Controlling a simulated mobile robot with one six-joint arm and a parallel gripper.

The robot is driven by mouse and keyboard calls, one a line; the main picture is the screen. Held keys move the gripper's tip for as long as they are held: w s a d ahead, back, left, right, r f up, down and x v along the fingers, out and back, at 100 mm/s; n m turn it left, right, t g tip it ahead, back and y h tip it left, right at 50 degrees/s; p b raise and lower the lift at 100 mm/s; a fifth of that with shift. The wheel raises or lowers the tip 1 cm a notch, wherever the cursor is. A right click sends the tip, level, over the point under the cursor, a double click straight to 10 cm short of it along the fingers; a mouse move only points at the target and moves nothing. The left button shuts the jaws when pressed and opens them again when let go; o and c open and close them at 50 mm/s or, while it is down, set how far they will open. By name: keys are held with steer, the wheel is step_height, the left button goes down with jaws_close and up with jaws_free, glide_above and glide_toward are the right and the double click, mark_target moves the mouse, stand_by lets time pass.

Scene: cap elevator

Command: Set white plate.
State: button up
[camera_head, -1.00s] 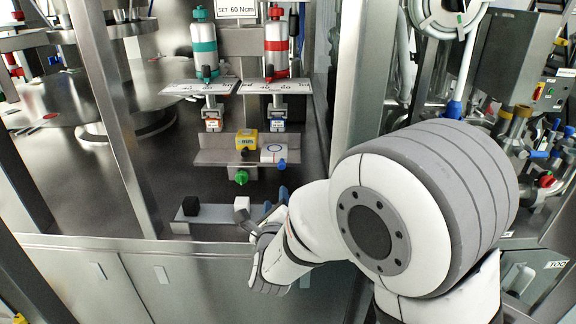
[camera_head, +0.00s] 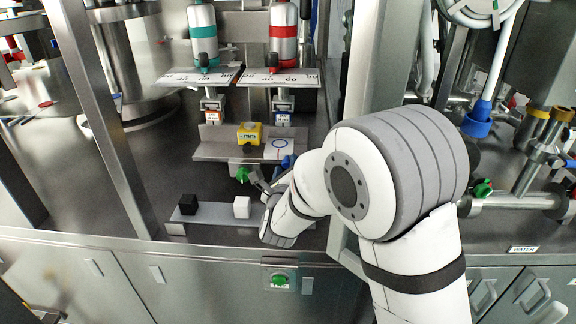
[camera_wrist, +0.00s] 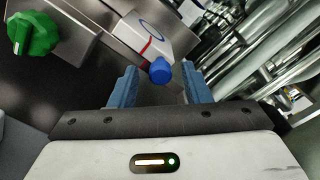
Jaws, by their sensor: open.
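The white plate (camera_head: 279,149) has a blue ring mark and a red line. It sits on the right of a small metal shelf (camera_head: 212,152). A blue knob (camera_wrist: 160,70) sticks out at the front of the white plate (camera_wrist: 143,36) in the wrist view. My gripper (camera_wrist: 159,80) is open, its two blue fingers on either side of the blue knob with gaps visible; I cannot tell whether the knob is between the fingertips in depth. In the head view my gripper (camera_head: 274,180) is just below the shelf's right end, partly hidden by my wrist.
A yellow block (camera_head: 249,135) and a green knob (camera_head: 242,174), also in the wrist view (camera_wrist: 33,33), are left of the white plate. Two scaled plates (camera_head: 200,76) are above. A black cube (camera_head: 188,204) and white cube (camera_head: 241,207) sit on a lower ledge. A metal post (camera_head: 362,80) stands right.

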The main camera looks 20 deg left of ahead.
steer(key=shift+w, duration=0.25)
jaws_close()
stand_by(0.3)
